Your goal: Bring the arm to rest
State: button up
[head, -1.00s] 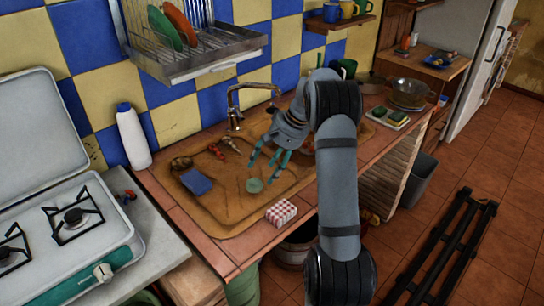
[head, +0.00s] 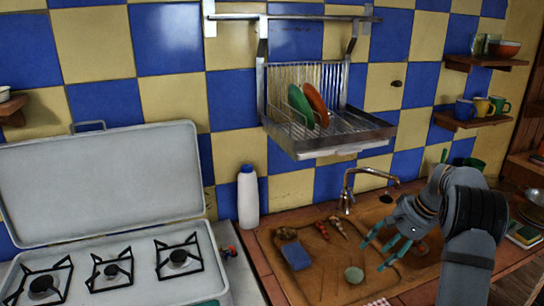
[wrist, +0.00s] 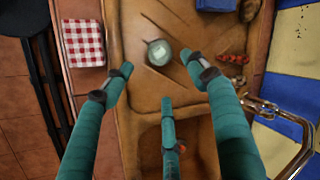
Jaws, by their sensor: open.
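My gripper (head: 388,254) is open and empty above the brown sink counter (head: 325,277), right of its middle in the head view. Its teal fingers are spread apart in the wrist view (wrist: 157,82). A round pale green object (wrist: 159,52) lies on the counter beyond the fingertips, and it also shows in the head view (head: 354,274). No finger appears to touch it. My arm bends down to the gripper from the right side of the head view.
A metal faucet (head: 348,192) stands behind the gripper. A blue sponge-like block (head: 296,256), a white bottle (head: 248,198) and a gas stove (head: 115,275) are to the left. A dish rack (head: 340,132) hangs above.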

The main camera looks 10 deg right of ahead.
aim_at(357, 272)
jog(key=x, duration=1.1)
